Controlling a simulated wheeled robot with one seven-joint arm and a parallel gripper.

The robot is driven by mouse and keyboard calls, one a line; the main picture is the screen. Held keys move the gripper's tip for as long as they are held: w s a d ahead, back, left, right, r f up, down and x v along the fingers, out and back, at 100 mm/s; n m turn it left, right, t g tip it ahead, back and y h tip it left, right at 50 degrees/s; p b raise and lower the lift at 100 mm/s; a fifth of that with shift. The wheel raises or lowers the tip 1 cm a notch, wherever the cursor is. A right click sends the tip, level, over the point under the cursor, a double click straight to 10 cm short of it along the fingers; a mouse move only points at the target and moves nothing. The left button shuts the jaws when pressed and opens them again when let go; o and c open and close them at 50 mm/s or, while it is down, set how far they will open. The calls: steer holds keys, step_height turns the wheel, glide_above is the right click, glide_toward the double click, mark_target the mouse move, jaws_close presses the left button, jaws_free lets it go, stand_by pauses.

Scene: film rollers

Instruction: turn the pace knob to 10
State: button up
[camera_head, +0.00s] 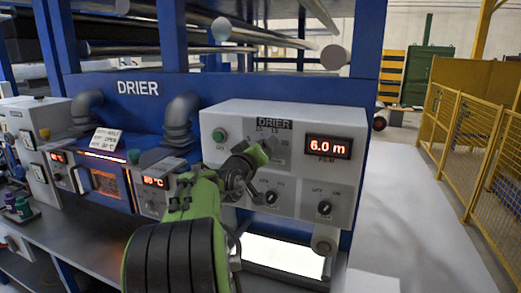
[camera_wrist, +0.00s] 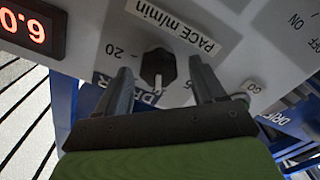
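The black pace knob (camera_wrist: 157,66) is on the light grey panel in the wrist view, below the tilted "PACE m/min" label (camera_wrist: 178,22). A "20" mark is left of it; other scale marks are partly hidden by the fingers. Its ridge stands about upright in this view, but I cannot tell its exact setting. My gripper (camera_wrist: 160,80) is open, with one dark finger on each side of the knob and visible gaps between. In the head view my gripper (camera_head: 241,170) is at the drier panel (camera_head: 220,115) and the knob is not clearly seen.
A red display (camera_head: 328,147) reads 6.0 m, right of my gripper. A green button (camera_head: 219,135) is to its left. Two black switches, one (camera_head: 271,197) close below my gripper and one (camera_head: 324,208) lower right, stick out. A yellow fence (camera_head: 470,140) stands at right.

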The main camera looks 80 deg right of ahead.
steer(key=w+a+b, duration=0.1)
steer(key=a+b, duration=0.1)
steer(key=a, duration=1.3)
steer(key=shift+w+a, duration=0.2)
steer(key=shift+a, duration=0.15)
